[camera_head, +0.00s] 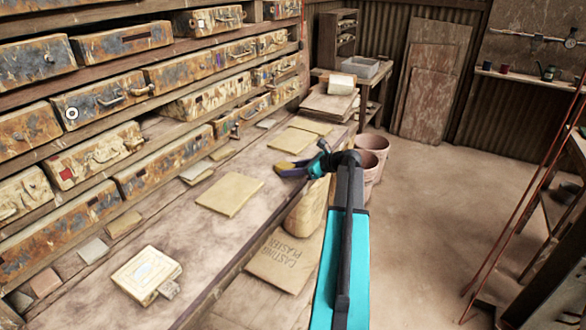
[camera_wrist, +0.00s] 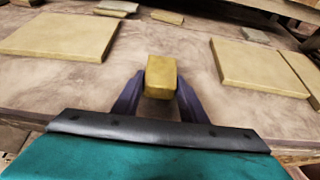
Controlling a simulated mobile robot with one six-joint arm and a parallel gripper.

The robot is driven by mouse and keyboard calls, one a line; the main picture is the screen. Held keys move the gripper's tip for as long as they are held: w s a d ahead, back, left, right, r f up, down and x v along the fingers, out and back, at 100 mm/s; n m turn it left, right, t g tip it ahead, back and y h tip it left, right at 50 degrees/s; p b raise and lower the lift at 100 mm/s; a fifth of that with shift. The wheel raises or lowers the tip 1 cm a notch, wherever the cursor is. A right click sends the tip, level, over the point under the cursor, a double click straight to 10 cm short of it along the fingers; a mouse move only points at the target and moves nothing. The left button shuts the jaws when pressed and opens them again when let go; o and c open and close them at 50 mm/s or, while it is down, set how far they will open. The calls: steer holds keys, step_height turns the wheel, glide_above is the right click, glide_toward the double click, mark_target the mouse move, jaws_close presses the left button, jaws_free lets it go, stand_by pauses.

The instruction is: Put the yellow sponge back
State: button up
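The yellow sponge (camera_wrist: 161,72) is a small yellow block between the two dark purple fingers of my gripper (camera_wrist: 159,88) in the wrist view. The fingertips meet its two sides, so my gripper looks shut on it. In the head view the sponge (camera_head: 284,166) shows as a yellow patch at the fingers of my gripper (camera_head: 290,170), over the right edge region of the long bench (camera_head: 155,225). I cannot tell whether the sponge touches the bench top.
Flat tan tiles lie on the bench, one left of my gripper (camera_head: 230,194) and another behind it (camera_head: 294,140). A cream box-like block (camera_head: 146,274) sits nearer. Shelves of worn moulds (camera_head: 100,155) line the left. Buckets (camera_head: 372,150) stand beyond the bench; open floor lies right.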

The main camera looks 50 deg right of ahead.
steer(key=o, duration=0.4)
steer(key=shift+o, duration=0.2)
steer(key=shift+r, duration=0.1)
steer(key=b+v, duration=0.1)
steer(key=v, duration=1.1)
steer(key=shift+b, duration=0.4)
steer(key=shift+d, duration=0.1)
